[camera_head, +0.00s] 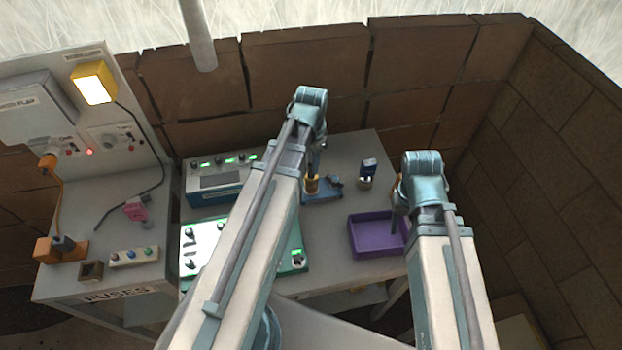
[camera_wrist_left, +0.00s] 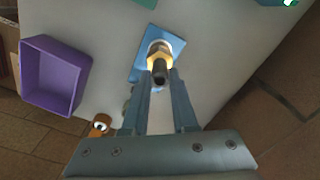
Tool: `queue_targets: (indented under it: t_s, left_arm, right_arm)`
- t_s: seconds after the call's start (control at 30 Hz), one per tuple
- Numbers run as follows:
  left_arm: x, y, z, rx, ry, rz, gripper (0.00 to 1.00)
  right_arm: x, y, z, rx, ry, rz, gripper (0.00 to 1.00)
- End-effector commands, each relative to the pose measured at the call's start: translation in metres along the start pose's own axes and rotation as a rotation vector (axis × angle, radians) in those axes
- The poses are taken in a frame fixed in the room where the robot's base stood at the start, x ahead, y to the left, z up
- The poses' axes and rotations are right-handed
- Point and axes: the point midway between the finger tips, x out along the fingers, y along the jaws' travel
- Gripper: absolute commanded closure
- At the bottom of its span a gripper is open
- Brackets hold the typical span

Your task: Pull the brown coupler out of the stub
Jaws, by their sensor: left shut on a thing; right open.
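The brown coupler (camera_wrist_left: 158,70) stands upright in the stub on a blue base plate (camera_wrist_left: 174,46), seen from above in the left wrist view. In the head view, it shows as a small brown-yellow piece (camera_head: 311,184) beside the blue base (camera_head: 325,191). My left gripper (camera_wrist_left: 161,76) is shut on the coupler, with one finger on each side. Whether the coupler has risen in the stub cannot be told. My right gripper (camera_head: 398,208) is open beside the purple tray; its fingers are partly hidden by its own arm.
A purple tray (camera_head: 353,238) stands to the right of the base. A teal instrument box (camera_head: 199,190) and a green-edged panel (camera_head: 297,262) lie to the left. Brick walls close off the back and right.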

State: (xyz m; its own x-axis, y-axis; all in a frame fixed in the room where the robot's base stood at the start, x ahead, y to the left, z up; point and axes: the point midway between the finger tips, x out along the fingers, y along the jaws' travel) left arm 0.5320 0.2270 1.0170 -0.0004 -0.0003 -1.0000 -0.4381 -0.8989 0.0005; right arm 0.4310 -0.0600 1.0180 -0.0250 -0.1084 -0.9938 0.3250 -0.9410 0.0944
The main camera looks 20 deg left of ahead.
Motion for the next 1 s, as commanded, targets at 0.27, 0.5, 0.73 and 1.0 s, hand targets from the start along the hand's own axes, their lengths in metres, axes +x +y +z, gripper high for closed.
queue_targets:
  t_s: [0.27, 0.5, 0.73, 1.0]
  left_arm:
    - [-0.0051, 0.0000, 0.0000, 0.000, 0.000, 0.000, 1.00]
    - [-0.0085, 0.0000, 0.0001, 0.000, 0.000, 0.000, 1.00]
    - [-0.0110, 0.0000, 0.0000, 0.000, 0.000, 0.000, 1.00]
    - [-0.0107, 0.0000, 0.0000, 0.000, 0.000, 0.000, 1.00]
  right_arm:
    - [-0.0050, 0.0005, 0.0003, 0.000, 0.000, 0.000, 0.50]
    - [-0.0084, 0.0008, 0.0005, 0.000, 0.000, 0.000, 0.50]
    - [-0.0109, 0.0010, 0.0007, 0.000, 0.000, 0.000, 0.50]
    - [-0.0106, 0.0010, 0.0006, 0.000, 0.000, 0.000, 0.50]
